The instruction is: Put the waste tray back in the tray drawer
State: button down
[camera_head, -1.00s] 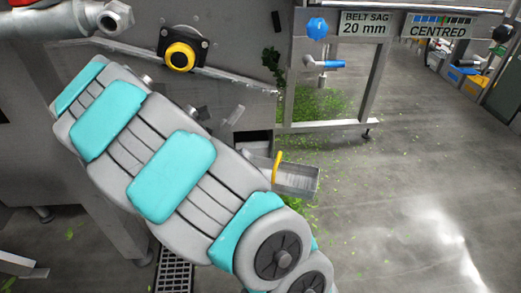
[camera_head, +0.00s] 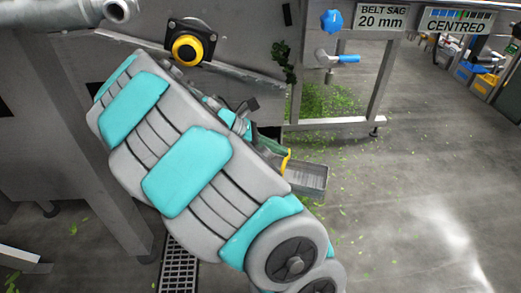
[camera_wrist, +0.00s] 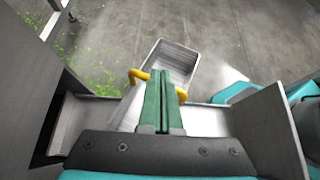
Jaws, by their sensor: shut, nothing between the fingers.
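The waste tray is a shallow grey metal tray (camera_head: 308,178) with a yellow handle (camera_head: 286,160) at its near end. In the wrist view the tray (camera_wrist: 176,62) lies just beyond the drawer. I cannot tell what it rests on. The metal tray drawer (camera_wrist: 205,122) stands out from the machine's side, with a bare floor area showing. My gripper (camera_wrist: 161,75) has green fingers, shut together and empty. They cover the middle of the yellow handle, whose ends show on both sides. Whether they touch it is unclear. My arm hides much of the drawer in the head view.
The machine's side panel (camera_wrist: 25,85) stands close on the left in the wrist view. A blue-handled valve (camera_head: 338,58) and a yellow-ringed knob (camera_head: 187,50) are on the machine. Green leaf scraps (camera_head: 335,100) litter the floor.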

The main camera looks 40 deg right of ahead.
jog(key=shift+a+f, duration=0.1)
jog(key=shift+f, duration=0.7)
jog(key=shift+f, duration=0.1)
jog(key=w+a+p, duration=0.2)
jog(key=w+a, duration=0.1)
jog(key=a, duration=0.2)
jog(key=shift+w+a, duration=0.2)
jog(key=shift+p, duration=0.3)
jog(key=shift+a+r+p, duration=0.1)
jog(key=shift+r+p, duration=0.7)
jog(key=shift+p, duration=0.25)
